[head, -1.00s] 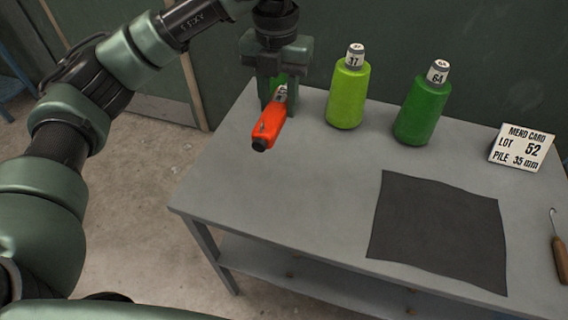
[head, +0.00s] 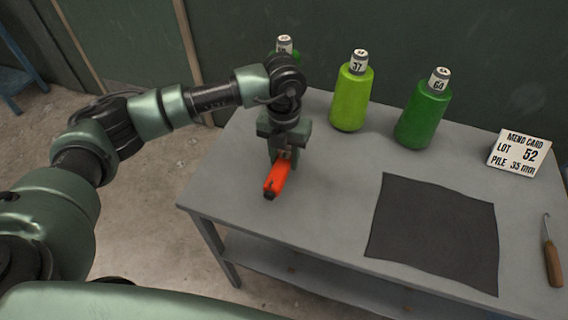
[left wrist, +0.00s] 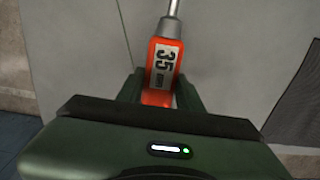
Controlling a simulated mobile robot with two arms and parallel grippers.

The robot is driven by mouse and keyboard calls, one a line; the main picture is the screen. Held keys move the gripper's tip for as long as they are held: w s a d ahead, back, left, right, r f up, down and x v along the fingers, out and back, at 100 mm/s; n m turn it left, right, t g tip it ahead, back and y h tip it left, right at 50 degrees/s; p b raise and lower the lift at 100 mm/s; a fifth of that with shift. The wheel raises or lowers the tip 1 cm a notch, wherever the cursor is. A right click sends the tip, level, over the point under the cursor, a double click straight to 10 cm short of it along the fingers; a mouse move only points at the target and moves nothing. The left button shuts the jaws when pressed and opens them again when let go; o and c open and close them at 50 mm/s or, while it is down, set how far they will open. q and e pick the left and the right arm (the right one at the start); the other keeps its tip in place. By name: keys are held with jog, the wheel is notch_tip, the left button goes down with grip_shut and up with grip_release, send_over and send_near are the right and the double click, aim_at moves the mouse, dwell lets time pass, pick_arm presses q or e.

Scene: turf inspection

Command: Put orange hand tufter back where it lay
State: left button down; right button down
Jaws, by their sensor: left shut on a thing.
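The orange hand tufter (head: 276,180) is held in my left gripper (head: 281,157), over the left part of the grey table (head: 330,175). In the left wrist view the tufter (left wrist: 161,62) shows a white label reading 35 and a metal shaft pointing away. The left gripper's fingers (left wrist: 158,88) are shut on its body. I cannot tell whether the tufter touches the tabletop. My right gripper does not show.
A lime cone (head: 351,98) and a green cone (head: 423,112) stand at the back; another green cone (head: 284,47) is partly hidden behind my left arm. A dark mat (head: 432,232), a mend card (head: 519,153) and a wooden-handled hook (head: 552,262) lie to the right.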

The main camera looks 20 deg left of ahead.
pick_arm(q)
notch_tip(320, 180, down, 3)
jog(key=shift+f+p, duration=0.2)
jog(key=shift+p, duration=0.2)
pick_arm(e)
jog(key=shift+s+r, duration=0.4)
pick_arm(q)
jog(key=shift+f, duration=0.1)
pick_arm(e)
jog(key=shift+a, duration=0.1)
pick_arm(q)
jog(key=shift+f, duration=0.15)
jog(key=c, duration=0.9)
grip_release()
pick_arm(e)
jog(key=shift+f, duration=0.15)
